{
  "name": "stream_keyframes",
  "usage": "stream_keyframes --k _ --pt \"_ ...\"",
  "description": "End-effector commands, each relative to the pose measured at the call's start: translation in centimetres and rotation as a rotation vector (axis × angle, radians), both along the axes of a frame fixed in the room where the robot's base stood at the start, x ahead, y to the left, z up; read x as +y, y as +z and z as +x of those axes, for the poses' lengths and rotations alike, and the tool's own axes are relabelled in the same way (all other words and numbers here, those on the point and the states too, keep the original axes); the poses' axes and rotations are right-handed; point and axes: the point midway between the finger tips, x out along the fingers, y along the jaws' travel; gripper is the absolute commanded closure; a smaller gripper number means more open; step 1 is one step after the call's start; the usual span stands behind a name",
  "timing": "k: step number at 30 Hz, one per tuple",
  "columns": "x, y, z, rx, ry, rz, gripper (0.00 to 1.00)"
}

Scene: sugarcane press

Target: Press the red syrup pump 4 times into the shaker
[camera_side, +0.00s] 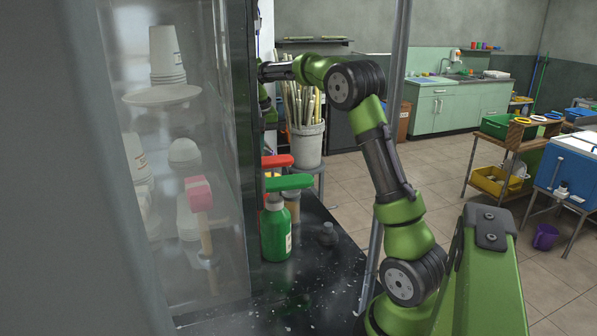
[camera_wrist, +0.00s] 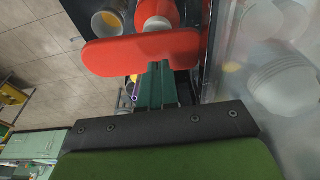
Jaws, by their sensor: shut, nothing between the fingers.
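The red syrup pump's flat head (camera_side: 277,161) shows behind the green pump in the side view. In the wrist view the red head (camera_wrist: 140,52) lies wide across the upper middle, with a rounded red and white part (camera_wrist: 155,15) beyond it. My gripper (camera_wrist: 158,68) is shut and empty, its dark green fingertips at the near edge of the red head. I cannot tell whether they touch it. In the side view the fingers are hidden behind the dark post. A round metal-rimmed vessel (camera_wrist: 111,20) beside the pump may be the shaker; I cannot tell.
A green bottle (camera_side: 275,232) with a green pump head (camera_side: 288,182) stands in front on the dark counter (camera_side: 315,290). A clear-panelled cabinet with stacked white cups (camera_side: 167,55) is at left. A bucket of canes (camera_side: 305,143) stands behind.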

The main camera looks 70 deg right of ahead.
Motion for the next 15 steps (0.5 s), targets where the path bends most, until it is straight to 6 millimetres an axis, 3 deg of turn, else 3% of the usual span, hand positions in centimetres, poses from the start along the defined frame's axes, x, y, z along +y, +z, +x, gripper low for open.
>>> stream_keyframes --k 15 --pt "0.0 -1.6 0.0 0.001 -0.001 0.002 1.0"
